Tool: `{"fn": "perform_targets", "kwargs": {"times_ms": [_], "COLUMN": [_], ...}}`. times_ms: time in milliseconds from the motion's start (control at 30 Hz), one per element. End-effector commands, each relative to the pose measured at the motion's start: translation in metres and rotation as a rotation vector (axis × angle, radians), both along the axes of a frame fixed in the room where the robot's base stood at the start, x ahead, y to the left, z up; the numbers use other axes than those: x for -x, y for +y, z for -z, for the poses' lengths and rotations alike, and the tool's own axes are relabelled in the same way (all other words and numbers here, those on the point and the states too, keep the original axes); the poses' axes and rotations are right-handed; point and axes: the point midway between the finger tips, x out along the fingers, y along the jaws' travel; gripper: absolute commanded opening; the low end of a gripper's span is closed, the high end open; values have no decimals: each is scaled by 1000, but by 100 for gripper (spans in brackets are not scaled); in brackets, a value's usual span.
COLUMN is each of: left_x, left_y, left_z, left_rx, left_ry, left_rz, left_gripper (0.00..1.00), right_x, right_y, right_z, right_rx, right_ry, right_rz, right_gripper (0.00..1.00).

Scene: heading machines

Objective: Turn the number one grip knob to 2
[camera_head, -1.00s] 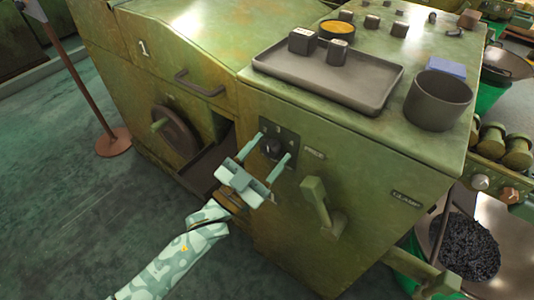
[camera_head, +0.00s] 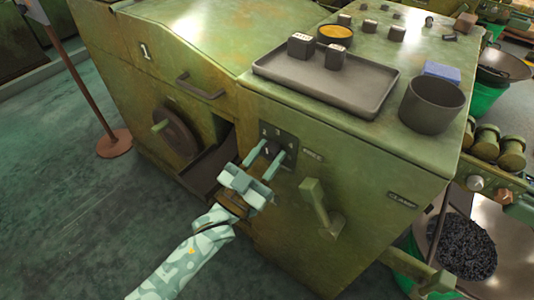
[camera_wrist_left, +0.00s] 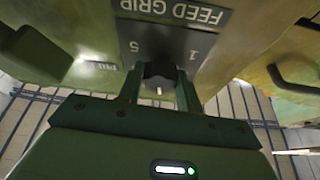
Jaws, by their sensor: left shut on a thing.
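The number one machine (camera_head: 160,70) is a worn green cabinet with a white "1" on its side. Its grip knob is a small dark knob (camera_wrist_left: 160,72) on a dark dial plate (camera_head: 279,134) on the front face. The plate reads "FEED GRIP", upside down in the left wrist view, with 5 and 1 showing there; further digits show in the head view. My left gripper (camera_head: 263,158) is shut on the knob, one finger on each side. The fingers partly hide the knob. A small white mark shows on it, but I cannot tell which digit it indicates. My right gripper is not in view.
A green lever (camera_head: 316,203) sticks out right of the dial, beside a "CLAMP" label. On top are a grey tray (camera_head: 300,75) and a dark pot (camera_head: 432,102). The floor at left is mostly clear.

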Motion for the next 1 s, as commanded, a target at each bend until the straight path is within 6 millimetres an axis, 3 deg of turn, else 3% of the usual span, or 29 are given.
{"fn": "perform_targets", "kwargs": {"times_ms": [600, 1000], "left_x": [3, 4], "left_y": [-3, -4], "left_z": [-4, -2], "left_rx": [454, 656], "left_ry": [333, 480], "left_rz": [0, -1], "left_gripper": [12, 12], "right_x": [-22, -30], "right_y": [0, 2], "right_z": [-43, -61], "right_rx": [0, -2], "right_ry": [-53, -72], "right_rz": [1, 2], "right_gripper": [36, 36]}}
